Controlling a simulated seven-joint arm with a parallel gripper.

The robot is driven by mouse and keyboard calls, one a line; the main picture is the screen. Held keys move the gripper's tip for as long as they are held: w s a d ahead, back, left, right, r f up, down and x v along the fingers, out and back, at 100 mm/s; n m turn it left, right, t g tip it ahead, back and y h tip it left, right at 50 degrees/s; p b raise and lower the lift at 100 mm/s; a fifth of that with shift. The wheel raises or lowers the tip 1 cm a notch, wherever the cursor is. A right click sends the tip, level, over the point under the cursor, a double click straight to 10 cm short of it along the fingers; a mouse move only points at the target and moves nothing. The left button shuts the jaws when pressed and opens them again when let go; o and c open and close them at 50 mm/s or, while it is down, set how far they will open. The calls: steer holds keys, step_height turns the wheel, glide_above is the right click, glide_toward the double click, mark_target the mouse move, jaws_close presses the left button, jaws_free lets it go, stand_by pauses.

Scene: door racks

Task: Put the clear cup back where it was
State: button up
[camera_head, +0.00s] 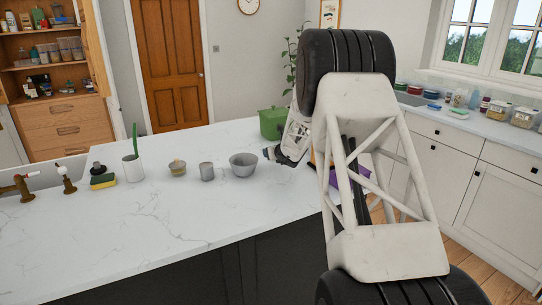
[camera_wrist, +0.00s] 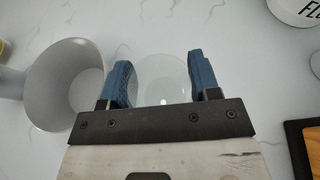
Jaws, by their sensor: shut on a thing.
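The clear cup (camera_wrist: 162,82) shows in the wrist view as a pale, see-through round shape between my two blue fingers. My gripper (camera_wrist: 160,72) is shut on it. In the head view my gripper (camera_head: 270,153) is over the white marble counter, just right of the grey bowl; I cannot make out the cup there. Whether the cup touches the counter is hard to tell.
The grey bowl (camera_wrist: 68,82) is close beside my left finger in the wrist view. A grey mug (camera_head: 207,171), small jar (camera_head: 177,168) and white holder (camera_head: 133,170) stand farther left. A green pot (camera_head: 271,122) is behind my gripper. The front counter (camera_head: 150,230) is clear.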

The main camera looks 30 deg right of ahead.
steer(key=shift+w+d+f, duration=0.1)
steer(key=shift+w+d, duration=0.2)
steer(key=shift+w, duration=0.5)
steer(key=shift+w+d+f, duration=0.1)
steer(key=shift+w+d, duration=0.2)
steer(key=shift+w, duration=0.5)
steer(key=shift+w+d+f, duration=0.1)
steer(key=shift+w+d, duration=0.2)
steer(key=shift+w, duration=0.5)
steer(key=shift+f, duration=1.65)
steer(key=shift+f, duration=0.2)
steer(key=o, duration=1)
steer(key=shift+r, duration=0.2)
